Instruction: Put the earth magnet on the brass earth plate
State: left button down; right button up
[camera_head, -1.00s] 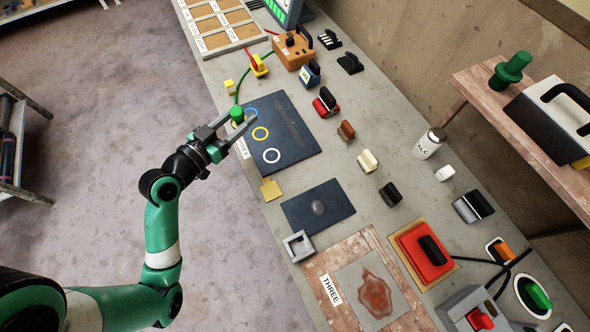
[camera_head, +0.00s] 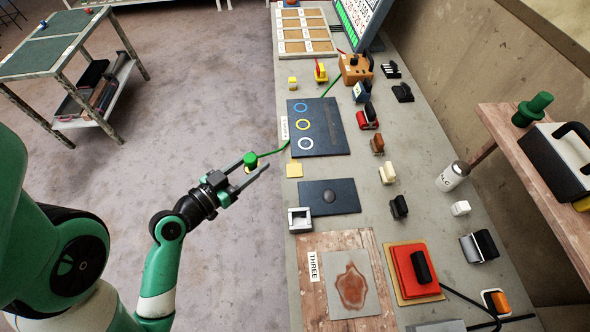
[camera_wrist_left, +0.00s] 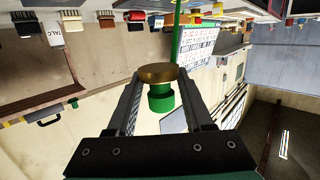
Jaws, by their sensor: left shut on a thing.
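The earth magnet is a green knob (camera_head: 250,159) with a brass disc at its base and a green cable (camera_head: 273,153). My left gripper (camera_head: 257,167) is shut on it. In the left wrist view the magnet (camera_wrist_left: 160,98) sits between both fingers (camera_wrist_left: 160,85), with the brass disc (camera_wrist_left: 158,72) outward. In the head view the magnet appears over the floor, just left of the bench edge. My right gripper is not in view.
A dark panel with coloured rings (camera_head: 335,140) lies beyond the brass plate. A dark mat (camera_head: 346,198) and a grey square bracket (camera_head: 299,219) lie nearer. The cable runs past the panel toward an orange box (camera_head: 356,69). Several stamp-like blocks stand farther right.

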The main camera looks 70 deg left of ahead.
pick_arm(q)
jog(key=w+a+f, duration=0.2)
jog(key=w+f, duration=0.1)
jog(key=w, duration=0.4)
jog(key=b, duration=0.2)
send_over(294, 170)
jog(key=s, duration=0.1)
jog(key=f, duration=0.5)
jog(key=shift+d, duration=0.2)
jog(key=shift+w+a+f, duration=0.1)
jog(key=shift+w+f, duration=0.2)
jog(key=shift+w, duration=0.05)
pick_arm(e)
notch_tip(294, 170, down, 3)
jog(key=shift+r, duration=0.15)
pick_arm(q)
jog(key=f+b, duration=0.1)
jog(key=f, duration=0.1)
jog(key=f+b, duration=0.1)
jog(key=shift+w+f, duration=0.2)
jog(key=shift+f, duration=0.2)
jog(key=shift+a, duration=0.1)
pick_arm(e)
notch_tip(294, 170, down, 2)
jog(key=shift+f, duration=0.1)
pick_arm(q)
jog(key=shift+c, duration=1.4)
grip_release()
jog(key=shift+r, duration=0.1)
